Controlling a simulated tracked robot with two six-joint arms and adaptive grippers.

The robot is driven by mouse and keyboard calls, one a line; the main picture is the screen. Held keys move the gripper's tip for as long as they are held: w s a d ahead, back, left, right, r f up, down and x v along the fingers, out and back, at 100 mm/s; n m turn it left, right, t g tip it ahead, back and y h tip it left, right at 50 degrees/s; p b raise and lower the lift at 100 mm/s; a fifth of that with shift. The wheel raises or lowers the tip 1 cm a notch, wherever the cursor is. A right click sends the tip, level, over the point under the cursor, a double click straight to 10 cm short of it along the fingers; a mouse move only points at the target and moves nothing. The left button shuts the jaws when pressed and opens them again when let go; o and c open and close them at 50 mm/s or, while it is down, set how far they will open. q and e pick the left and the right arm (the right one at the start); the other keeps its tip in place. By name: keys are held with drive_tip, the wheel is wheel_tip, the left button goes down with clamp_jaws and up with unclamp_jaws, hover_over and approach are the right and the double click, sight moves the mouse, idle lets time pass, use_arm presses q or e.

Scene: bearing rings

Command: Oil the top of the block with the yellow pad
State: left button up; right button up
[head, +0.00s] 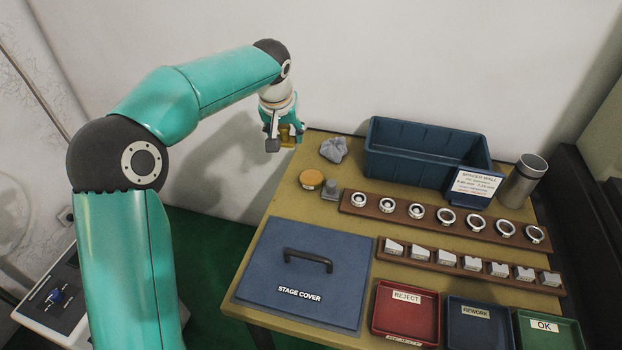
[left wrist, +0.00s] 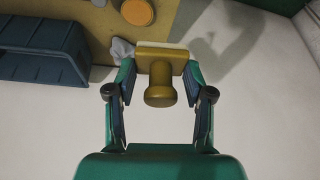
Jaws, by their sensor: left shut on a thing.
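My left gripper (head: 283,134) is shut on the yellow pad (head: 290,132), off the table's far left corner and apart from everything else. In the left wrist view, the fingers (left wrist: 160,90) hold the pad (left wrist: 160,53), a wide ochre piece with a pale strip along one edge and a round knob. A small grey block (head: 330,190) with a raised rounded top stands on the table beside the left end of the ring rack; I cannot tell for sure that it is the task's block. My right gripper is not in view.
A round orange-topped tin (head: 311,179) and a grey rag (head: 334,149) lie near the grey block. A blue bin (head: 400,158), a ring rack (head: 470,225), a stage cover (head: 265,275), labelled trays and a metal cup (head: 523,181) fill much of the table (head: 290,203).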

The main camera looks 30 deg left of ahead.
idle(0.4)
use_arm(q)
drive_tip(key=shift+w+a+r, duration=0.1)
drive_tip(key=shift+w+r, duration=0.3)
drive_tip(key=shift+w, duration=0.15)
drive_tip(key=w, duration=0.3)
drive_tip(key=p, duration=0.5)
hover_over(312, 173)
drive_tip(key=s, duration=0.1)
wheel_tip(312, 173, down, 12)
drive_tip(key=r, duration=0.1)
drive_tip(key=shift+s+d+f, duration=0.1)
drive_tip(key=shift+d+f, duration=0.2)
drive_tip(key=shift+f, duration=0.25)
drive_tip(key=shift+f+b, duration=1.8)
drive_tip(key=shift+f, duration=1.1)
drive_tip(key=shift+f+b, duration=0.5)
drive_tip(key=shift+b, duration=0.1)
